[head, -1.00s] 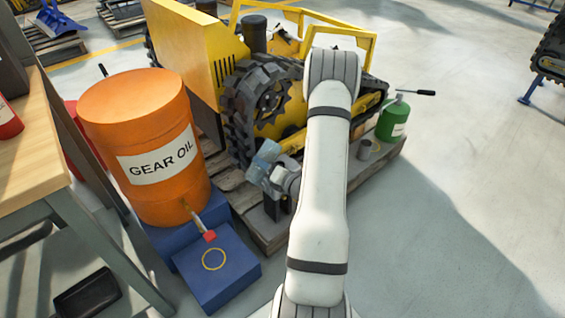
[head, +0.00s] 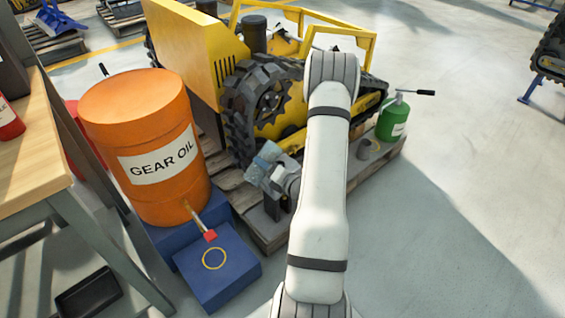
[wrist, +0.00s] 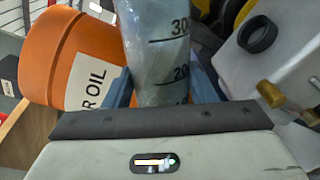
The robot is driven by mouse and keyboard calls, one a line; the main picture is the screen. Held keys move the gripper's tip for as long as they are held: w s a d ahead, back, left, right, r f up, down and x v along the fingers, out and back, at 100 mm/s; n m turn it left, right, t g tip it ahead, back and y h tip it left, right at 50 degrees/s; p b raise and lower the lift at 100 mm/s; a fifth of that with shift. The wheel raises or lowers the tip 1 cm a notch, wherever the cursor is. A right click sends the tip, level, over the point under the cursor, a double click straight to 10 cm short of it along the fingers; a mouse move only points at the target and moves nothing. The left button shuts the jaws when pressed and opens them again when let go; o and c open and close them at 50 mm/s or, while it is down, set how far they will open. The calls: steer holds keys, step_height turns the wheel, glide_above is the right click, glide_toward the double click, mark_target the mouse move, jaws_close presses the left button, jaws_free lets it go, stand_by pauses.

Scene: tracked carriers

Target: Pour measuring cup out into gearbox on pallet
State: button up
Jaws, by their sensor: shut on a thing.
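A clear measuring cup (wrist: 158,45) with black level marks is held between the blue fingers of my gripper (wrist: 162,84). In the head view the cup (head: 264,158) shows as a small pale shape left of my arm, and it looks tilted. My gripper (head: 283,177) is shut on it. A pale grey housing, seemingly the gearbox (wrist: 284,62), is at the right of the wrist view, with a round black opening and brass fittings. The cup is beside that opening, apart from it in the picture. My arm hides most of the housing in the head view. I see no stream.
An orange gear oil drum (head: 135,110) with a tap stands left on a blue stand (head: 228,275).

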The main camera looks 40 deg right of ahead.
steer(key=shift+f+m+p, duration=0.3)
steer(key=shift+f+m, duration=0.3)
steer(key=shift+m, duration=0.7)
stand_by(2.6)
steer(key=shift+d+f+m+y+p, duration=0.15)
steer(key=shift+m+y+p, duration=0.25)
steer(key=shift+m+p, duration=0.35)
stand_by(3.4)
